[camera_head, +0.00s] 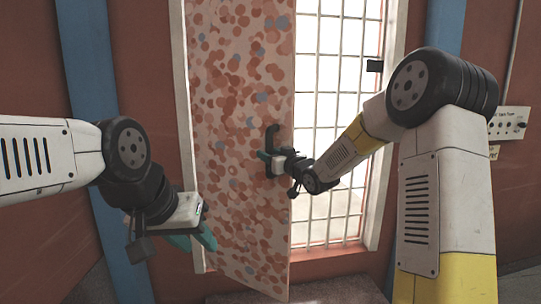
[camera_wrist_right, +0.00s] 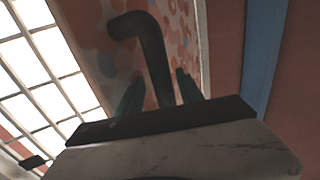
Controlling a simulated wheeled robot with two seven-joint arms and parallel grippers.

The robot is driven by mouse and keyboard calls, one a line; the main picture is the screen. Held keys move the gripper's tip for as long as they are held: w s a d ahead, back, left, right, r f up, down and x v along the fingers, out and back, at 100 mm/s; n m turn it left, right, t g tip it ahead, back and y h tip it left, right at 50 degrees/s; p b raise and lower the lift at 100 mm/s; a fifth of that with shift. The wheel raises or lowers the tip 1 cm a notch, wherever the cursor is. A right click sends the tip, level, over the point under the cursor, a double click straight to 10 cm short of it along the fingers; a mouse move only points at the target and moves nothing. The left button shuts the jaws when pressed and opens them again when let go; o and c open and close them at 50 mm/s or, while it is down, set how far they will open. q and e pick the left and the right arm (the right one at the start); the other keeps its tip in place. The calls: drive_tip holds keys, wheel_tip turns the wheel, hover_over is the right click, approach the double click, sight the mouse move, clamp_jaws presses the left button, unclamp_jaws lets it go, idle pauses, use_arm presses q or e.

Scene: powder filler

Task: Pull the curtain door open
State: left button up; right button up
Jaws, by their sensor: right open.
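The curtain door (camera_head: 235,110) is a tall panel with orange, pink and blue spots. It covers the left part of the window frame, and its lower edge swings out at an angle. A dark bent handle (camera_head: 271,135) is fixed near its right edge; it also shows in the right wrist view (camera_wrist_right: 157,62). My right gripper (camera_head: 267,160) is at the handle, its teal fingers (camera_wrist_right: 158,92) open on either side of the handle's lower part. Contact cannot be made out. My left gripper (camera_head: 205,238) hangs at lower left, in front of the wall and beside the door; its finger gap is unclear.
Behind the door is a bright window with a white grid (camera_head: 330,100), bare on the right. Blue posts (camera_head: 85,100) stand along the red-brown wall. A control panel (camera_head: 510,124) with knobs is on the wall at right.

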drive_tip(key=shift+s, duration=0.1)
drive_tip(key=s, duration=0.8)
drive_tip(key=shift+s+d, duration=0.4)
idle(0.4)
